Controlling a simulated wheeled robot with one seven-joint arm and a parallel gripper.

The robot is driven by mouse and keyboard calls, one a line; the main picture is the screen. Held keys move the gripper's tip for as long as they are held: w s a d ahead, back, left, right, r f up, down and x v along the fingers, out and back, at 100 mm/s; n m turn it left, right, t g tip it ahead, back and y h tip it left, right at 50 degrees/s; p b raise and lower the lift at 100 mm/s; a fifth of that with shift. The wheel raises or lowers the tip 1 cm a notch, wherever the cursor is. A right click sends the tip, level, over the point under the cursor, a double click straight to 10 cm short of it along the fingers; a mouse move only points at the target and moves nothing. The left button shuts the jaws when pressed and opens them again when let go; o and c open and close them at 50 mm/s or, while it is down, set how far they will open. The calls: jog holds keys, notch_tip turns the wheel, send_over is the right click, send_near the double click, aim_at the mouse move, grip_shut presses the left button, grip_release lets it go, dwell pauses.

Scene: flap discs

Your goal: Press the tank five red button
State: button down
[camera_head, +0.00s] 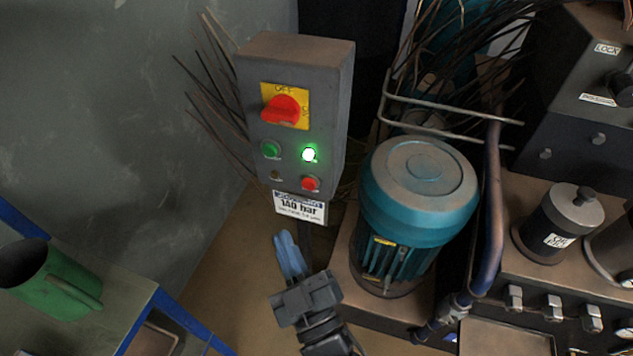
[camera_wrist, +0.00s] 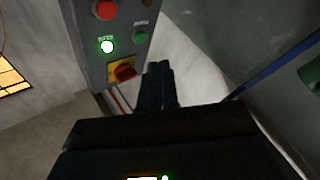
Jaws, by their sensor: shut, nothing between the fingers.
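The grey control box (camera_head: 296,100) stands upright at upper centre in the head view. It has a small red button (camera_head: 310,183) at lower right, a lit green lamp (camera_head: 309,154) above it, a green button (camera_head: 270,149) and a red rotary switch (camera_head: 282,109) on a yellow plate. In the wrist view the box appears upside down, with the red button (camera_wrist: 104,9) at the top edge. My gripper (camera_head: 284,238) is shut and empty, below the box and apart from the button. It also shows in the wrist view (camera_wrist: 158,68). I cannot read a tank number.
A 140 bar sign (camera_head: 299,207) hangs under the box. A teal motor (camera_head: 418,195) and a bent pipe (camera_head: 489,220) stand to the right of my gripper. A green jug (camera_head: 50,283) sits on a blue-edged table at left. Bare floor lies between table and motor.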

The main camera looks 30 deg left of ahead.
jog(key=w+a, duration=0.2)
jog(key=w, duration=0.6)
jog(key=shift+w, duration=0.25)
dwell(2.1)
jog(key=shift+w+a, duration=0.15)
jog(key=shift+w, duration=0.25)
jog(key=shift+w, duration=0.5)
dwell(0.9)
jog(key=shift+s, duration=0.85)
jog(key=shift+s+d, duration=0.25)
jog(key=shift+s, duration=0.6)
jog(key=shift+s+d, duration=0.2)
jog(key=shift+s, duration=0.6)
jog(key=shift+s+d, duration=0.25)
jog(key=shift+s, duration=0.6)
